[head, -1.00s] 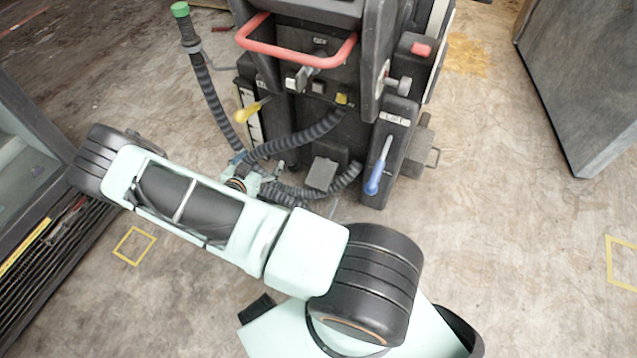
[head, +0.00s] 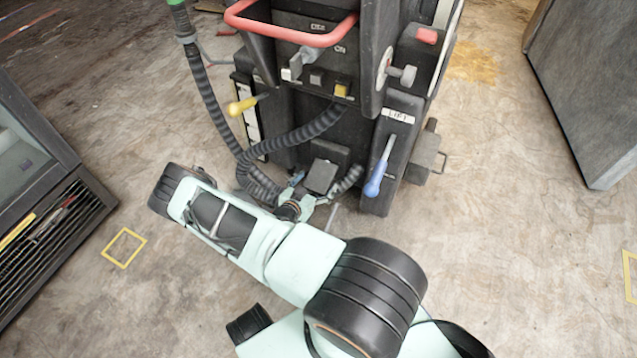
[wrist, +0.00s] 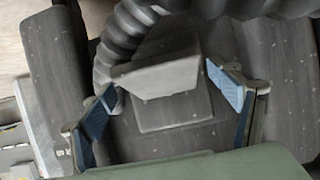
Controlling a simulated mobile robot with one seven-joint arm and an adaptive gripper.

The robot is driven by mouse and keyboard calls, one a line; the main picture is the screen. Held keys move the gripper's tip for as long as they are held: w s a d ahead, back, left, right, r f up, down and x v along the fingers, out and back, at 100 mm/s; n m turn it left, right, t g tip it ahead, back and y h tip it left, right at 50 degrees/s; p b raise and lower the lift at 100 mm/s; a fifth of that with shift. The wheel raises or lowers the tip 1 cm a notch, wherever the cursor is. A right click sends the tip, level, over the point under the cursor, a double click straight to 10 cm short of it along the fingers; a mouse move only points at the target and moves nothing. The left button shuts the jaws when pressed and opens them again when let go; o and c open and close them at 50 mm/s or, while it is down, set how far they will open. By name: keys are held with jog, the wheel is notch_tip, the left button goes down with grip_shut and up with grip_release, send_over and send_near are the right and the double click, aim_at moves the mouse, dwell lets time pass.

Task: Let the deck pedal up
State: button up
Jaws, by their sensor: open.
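The deck pedal (head: 321,176), a grey plate, is low on the front of the dark machine. In the wrist view the pedal (wrist: 158,76) shows as a pale grey edge in front of a dark square plate (wrist: 178,110). My gripper (head: 314,188) is just in front of the pedal, low near the floor. In the wrist view my gripper (wrist: 163,92) is open, with blue-padded fingers left and right of the pedal. A gap shows at the right finger; the left finger is close to the pedal edge, and I cannot tell whether it touches.
A black corrugated hose (head: 250,160) loops beside my arm and crosses behind the pedal in the wrist view. A blue-handled lever (head: 378,180), a yellow-handled lever (head: 243,106) and a red bar (head: 290,35) are on the machine. Open floor lies to the right.

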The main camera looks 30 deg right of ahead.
jog(key=shift+x, duration=0.95)
jog(key=shift+c, duration=0.5)
jog(key=c, duration=1.6)
jog(key=shift+r+y+p, duration=0.4)
jog(key=shift+r+p, duration=0.25)
jog(key=shift+p, duration=0.35)
jog(key=r+g+y+p, duration=0.1)
jog(key=y+p, duration=0.1)
jog(key=p, duration=0.1)
jog(key=shift+a+g, duration=0.15)
jog(key=shift+g, duration=0.15)
jog(key=shift+r, duration=0.3)
jog(key=o, duration=1.7)
